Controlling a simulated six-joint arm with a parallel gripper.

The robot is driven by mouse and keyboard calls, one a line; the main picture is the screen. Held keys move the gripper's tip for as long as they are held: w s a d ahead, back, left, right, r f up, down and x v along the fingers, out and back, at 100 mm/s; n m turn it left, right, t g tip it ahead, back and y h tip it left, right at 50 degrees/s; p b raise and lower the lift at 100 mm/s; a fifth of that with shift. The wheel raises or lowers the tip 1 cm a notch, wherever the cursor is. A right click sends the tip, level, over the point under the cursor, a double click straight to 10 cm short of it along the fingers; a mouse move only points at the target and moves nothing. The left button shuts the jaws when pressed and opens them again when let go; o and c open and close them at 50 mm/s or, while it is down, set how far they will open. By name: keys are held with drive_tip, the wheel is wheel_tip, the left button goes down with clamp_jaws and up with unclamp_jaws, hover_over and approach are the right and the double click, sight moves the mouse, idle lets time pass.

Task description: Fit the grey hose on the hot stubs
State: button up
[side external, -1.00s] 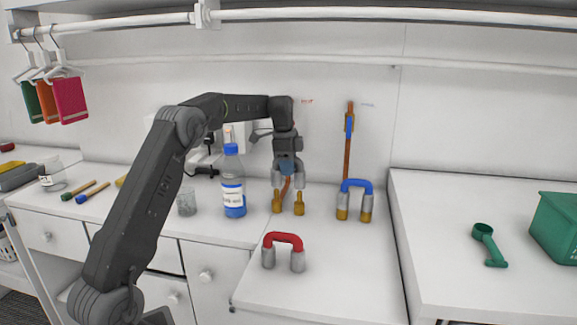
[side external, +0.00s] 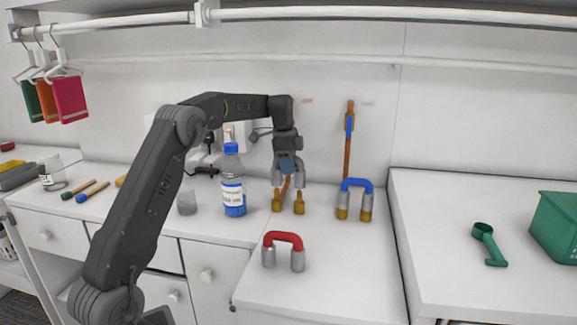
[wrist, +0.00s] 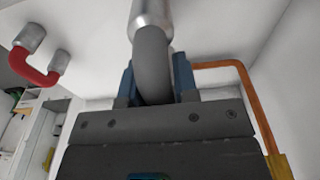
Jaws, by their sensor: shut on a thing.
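My gripper (side external: 287,168) is shut on the grey hose, a U-shape with silver ends (side external: 276,180). It holds the hose with both ends pointing down over the pair of brass stubs (side external: 299,204) at the back of the counter, below a red wall mark (side external: 307,100). The ends are at or just above the stub tops; I cannot tell whether they touch. In the wrist view the grey hose (wrist: 153,65) lies between my blue finger pads, with one silver end (wrist: 150,15) showing; the other end is hidden.
A blue hose (side external: 357,185) sits on the stubs to the right. A red hose (side external: 283,238) stands on the counter in front. A blue-capped bottle (side external: 233,185) and a glass (side external: 187,202) stand to the left. A copper pipe (wrist: 245,85) runs beside my gripper in the wrist view.

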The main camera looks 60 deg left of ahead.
drive_tip(key=shift+f, duration=2.5)
drive_tip(key=o, duration=1)
drive_tip(key=shift+o, duration=0.2)
drive_tip(key=r, duration=0.8)
drive_tip(key=s+a+r, duration=0.1)
drive_tip(key=r, duration=0.3)
drive_tip(key=shift+r, duration=0.85)
